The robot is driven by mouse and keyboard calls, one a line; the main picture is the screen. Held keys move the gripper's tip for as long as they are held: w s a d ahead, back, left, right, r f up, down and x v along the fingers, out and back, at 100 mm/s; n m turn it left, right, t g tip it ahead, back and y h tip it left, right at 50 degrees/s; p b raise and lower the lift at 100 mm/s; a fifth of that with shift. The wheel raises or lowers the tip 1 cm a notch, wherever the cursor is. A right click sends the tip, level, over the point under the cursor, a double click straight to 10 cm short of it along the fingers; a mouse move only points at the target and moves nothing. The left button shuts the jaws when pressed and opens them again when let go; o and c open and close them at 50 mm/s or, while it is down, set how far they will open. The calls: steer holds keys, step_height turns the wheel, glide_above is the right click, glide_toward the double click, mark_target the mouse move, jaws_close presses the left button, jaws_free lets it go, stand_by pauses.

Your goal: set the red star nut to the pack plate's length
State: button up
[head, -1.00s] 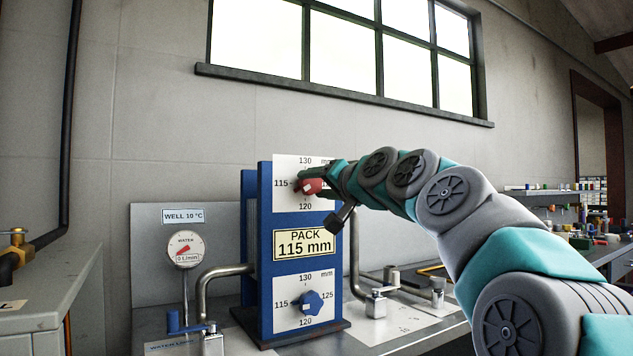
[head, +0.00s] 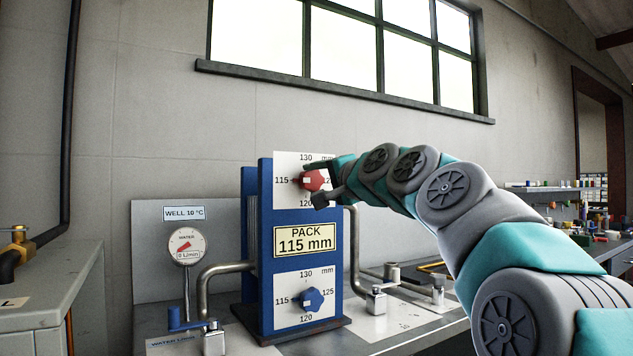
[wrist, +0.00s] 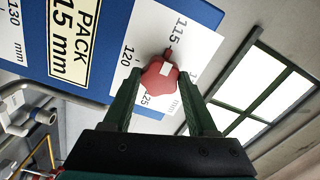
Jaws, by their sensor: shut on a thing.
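The red star nut (head: 313,180) sits on the upper white dial (head: 285,160) of the blue frame. Its white mark and pointer side face left, toward 115. In the wrist view the nut (wrist: 158,78) shows between my two dark green fingers, and its pointed tip lies by the 115 label. My gripper (head: 319,182) is shut on the nut, one finger above it and one below in the head view. The yellow pack plate (head: 304,242) below the dial reads PACK 115 mm. My gripper hides the dial's right side in the head view.
A water gauge (head: 185,247) reading 0 l/min and a WELL 10 °C sign (head: 183,213) stand left. Steel pipes (head: 222,272) flank the frame.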

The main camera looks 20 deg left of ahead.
stand_by(0.3)
steer(key=o, duration=1.4)
steer(key=shift+c, duration=0.2)
steer(key=b+v, duration=0.1)
steer(key=v, duration=0.6)
steer(key=shift+s+d, duration=0.25)
steer(key=shift+d, duration=0.05)
